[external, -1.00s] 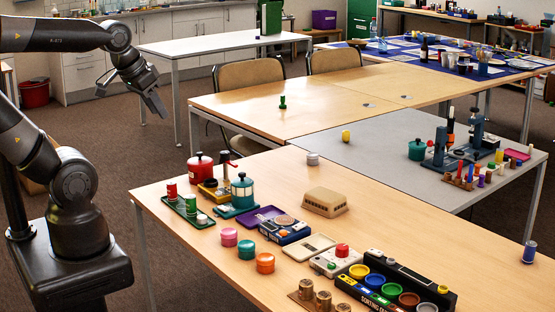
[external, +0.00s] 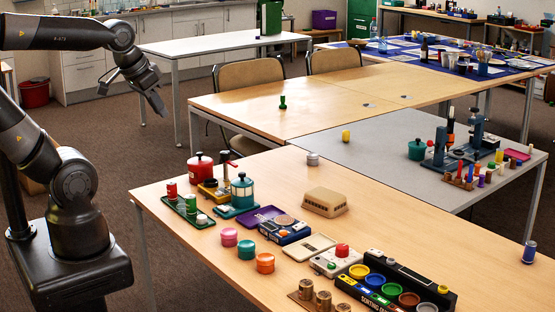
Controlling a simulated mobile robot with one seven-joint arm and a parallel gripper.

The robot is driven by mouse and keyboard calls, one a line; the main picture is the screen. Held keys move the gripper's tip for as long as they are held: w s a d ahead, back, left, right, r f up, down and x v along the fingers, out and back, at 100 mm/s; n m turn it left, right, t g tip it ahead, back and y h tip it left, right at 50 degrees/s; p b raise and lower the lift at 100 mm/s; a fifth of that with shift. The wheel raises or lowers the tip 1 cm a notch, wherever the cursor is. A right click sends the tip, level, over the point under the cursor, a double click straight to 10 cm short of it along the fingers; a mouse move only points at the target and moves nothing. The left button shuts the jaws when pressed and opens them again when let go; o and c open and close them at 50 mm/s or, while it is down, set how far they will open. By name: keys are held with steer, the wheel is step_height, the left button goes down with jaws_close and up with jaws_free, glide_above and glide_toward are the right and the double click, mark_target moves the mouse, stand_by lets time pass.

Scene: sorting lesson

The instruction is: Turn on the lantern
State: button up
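No object is clearly recognisable as a lantern at this size. A small blue cylinder (external: 529,252) stands alone at the table's right edge. My gripper (external: 132,96) hangs in the air at the upper left, beyond the table's left edge, with its fingers spread and nothing between them. It is well apart from all these objects.
The front table (external: 460,250) also holds a red pot (external: 200,168), a beige box (external: 325,202), several coloured jars and a black sorting tray (external: 395,285). Its right part is mostly clear. A grey table (external: 375,165) and chairs (external: 249,75) stand behind.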

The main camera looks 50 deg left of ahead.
steer(key=w+m, duration=0.1)
steer(key=w, duration=0.1)
steer(key=w+a+f+m+g, duration=0.1)
steer(key=w+m, duration=0.1)
steer(key=w+f+m, duration=0.1)
steer(key=w, duration=0.1)
steer(key=shift+w+a+f+g+y, duration=0.15)
steer(key=shift+w+a+g+y, duration=0.05)
steer(key=shift+w+g+y, duration=0.1)
jaws_close()
steer(key=w+a+f+m+g+h, duration=0.1)
steer(key=w+a+f+m+g, duration=0.1)
steer(key=w+f+m, duration=0.4)
steer(key=w+a+f+m+g+h, duration=0.1)
steer(key=w+a+f+m, duration=0.4)
steer(key=w+f+m, duration=0.2)
step_height(320, 180, down, 4)
steer(key=shift+w+f+m+g, duration=0.3)
steer(key=shift+w+g, duration=0.1)
steer(key=shift+w, duration=0.7)
steer(key=shift+a, duration=0.1)
